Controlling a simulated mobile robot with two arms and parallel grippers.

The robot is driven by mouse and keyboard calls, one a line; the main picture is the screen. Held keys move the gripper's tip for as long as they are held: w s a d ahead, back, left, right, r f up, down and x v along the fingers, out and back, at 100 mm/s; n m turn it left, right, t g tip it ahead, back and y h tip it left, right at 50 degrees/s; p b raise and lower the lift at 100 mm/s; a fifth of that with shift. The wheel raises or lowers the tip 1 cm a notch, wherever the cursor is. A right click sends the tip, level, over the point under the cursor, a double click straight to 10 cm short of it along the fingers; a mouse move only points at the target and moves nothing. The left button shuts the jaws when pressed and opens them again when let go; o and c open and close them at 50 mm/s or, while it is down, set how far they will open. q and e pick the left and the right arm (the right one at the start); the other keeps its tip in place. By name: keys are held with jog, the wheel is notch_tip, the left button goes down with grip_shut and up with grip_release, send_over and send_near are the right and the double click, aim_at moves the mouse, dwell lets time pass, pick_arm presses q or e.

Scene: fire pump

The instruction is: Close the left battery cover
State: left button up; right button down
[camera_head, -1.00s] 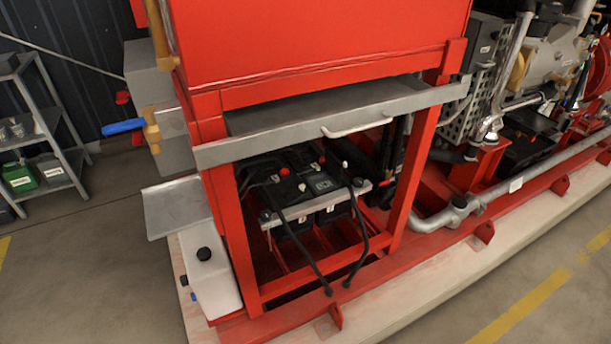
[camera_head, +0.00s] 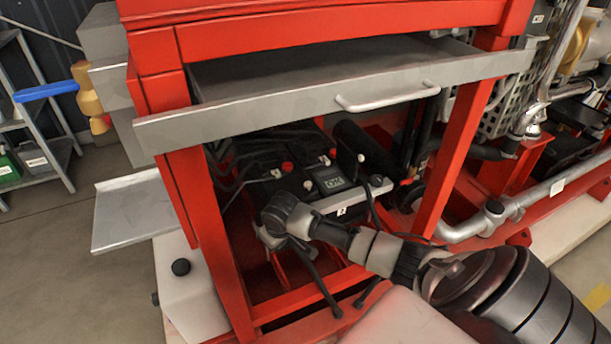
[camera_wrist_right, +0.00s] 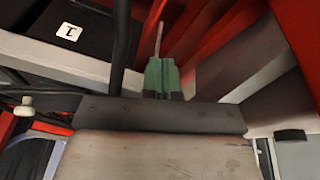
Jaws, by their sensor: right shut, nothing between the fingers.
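The grey metal battery cover (camera_head: 260,114), with a pale bar handle (camera_head: 388,98) on its front face, juts out above the battery bay in the head view. It is raised, leaving the batteries (camera_head: 290,165) below exposed. My right arm comes in from the lower right, with its end in front of the bay, below the cover and apart from the handle. In the right wrist view my right gripper (camera_wrist_right: 162,78) is shut and empty, its green fingers together. Its fingertips are hard to make out in the head view. My left gripper is not in view.
Red frame posts (camera_head: 462,160) border the bay, with black cables hanging in front. A grey side plate (camera_head: 135,210) sticks out at the left above a white tank (camera_head: 190,290). A grey pipe (camera_head: 540,195) runs at the right. Open floor lies at the left.

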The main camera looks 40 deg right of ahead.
jog(key=w+d+r+m+h, duration=0.1)
jog(key=w+d+r+m, duration=0.15)
jog(key=d+r, duration=0.6)
jog(key=w+d+r+m, duration=0.25)
jog(key=d+r, duration=0.35)
jog(key=r, duration=0.5)
jog(key=b, duration=0.2)
send_near(311, 184)
jog(key=w+a, duration=0.2)
jog(key=w, duration=0.1)
jog(key=shift+n, duration=0.5)
jog(key=f, duration=0.2)
jog(key=d+f+b, duration=0.1)
jog(key=f, duration=0.3)
jog(key=shift+w+d+b, duration=0.15)
jog(key=shift+d+b, duration=0.2)
jog(key=shift+d, duration=0.05)
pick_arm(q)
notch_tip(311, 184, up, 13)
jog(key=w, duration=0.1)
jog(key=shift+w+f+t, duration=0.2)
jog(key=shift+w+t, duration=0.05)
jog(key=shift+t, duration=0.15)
pick_arm(e)
jog(key=shift+d+f, duration=0.1)
jog(key=shift+f, duration=0.15)
